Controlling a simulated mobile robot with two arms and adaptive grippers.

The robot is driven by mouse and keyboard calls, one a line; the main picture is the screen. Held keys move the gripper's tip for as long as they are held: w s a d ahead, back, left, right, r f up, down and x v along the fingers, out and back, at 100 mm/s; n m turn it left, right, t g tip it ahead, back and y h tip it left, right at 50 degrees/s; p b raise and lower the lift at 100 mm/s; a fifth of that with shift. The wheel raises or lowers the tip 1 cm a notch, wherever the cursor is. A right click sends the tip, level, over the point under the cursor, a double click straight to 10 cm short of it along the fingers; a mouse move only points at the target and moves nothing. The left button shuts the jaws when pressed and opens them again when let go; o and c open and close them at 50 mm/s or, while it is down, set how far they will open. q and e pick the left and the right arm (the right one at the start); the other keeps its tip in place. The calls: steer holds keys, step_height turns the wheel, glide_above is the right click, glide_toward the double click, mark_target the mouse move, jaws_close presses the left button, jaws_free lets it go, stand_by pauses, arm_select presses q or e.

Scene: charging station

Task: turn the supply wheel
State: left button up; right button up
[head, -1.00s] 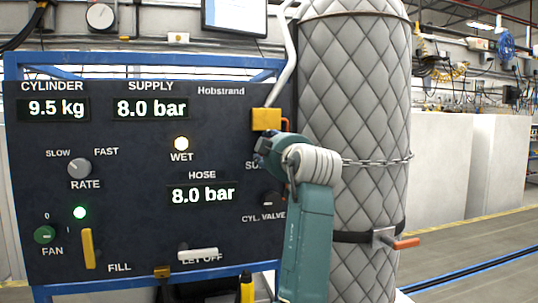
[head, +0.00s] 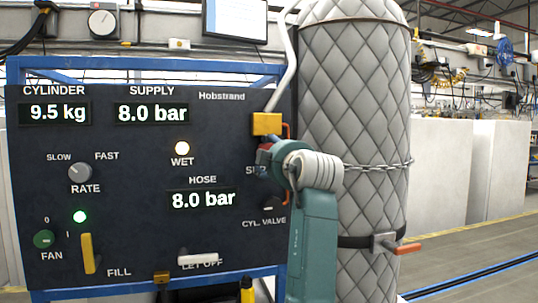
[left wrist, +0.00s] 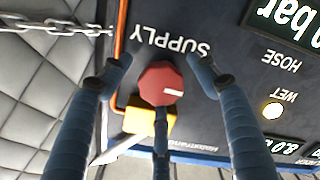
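The supply wheel (left wrist: 161,84) is a small red octagonal knob with a white mark, below the SUPPLY lettering in the left wrist view. In the head view only a bit of its red (head: 262,157) shows beside my gripper. My left gripper (left wrist: 160,80) is open, with two blue fingers on either side of the wheel and a third finger at its lower edge. Gaps show between the side fingers and the wheel; I cannot tell if the third finger touches it. My left gripper (head: 272,158) also shows in the head view, partly hidden by its wrist.
The dark panel (head: 110,225) has displays, a yellow lever (head: 87,254) and a cylinder valve knob (head: 269,204). A yellow block (head: 267,124) and an orange pipe (left wrist: 121,35) are close to the wheel. A quilted tank (head: 362,110) with a chain (head: 378,165) stands right of the panel.

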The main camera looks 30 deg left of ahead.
arm_select(q)
steer(key=shift+w+d, duration=0.1)
steer(key=shift+w, duration=0.1)
steer(key=shift+s+r, duration=0.15)
steer(key=shift+r, duration=0.1)
steer(key=v, duration=0.7)
steer(key=shift+s+d+f, duration=0.15)
steer(key=shift+d+f, duration=0.15)
stand_by(1.2)
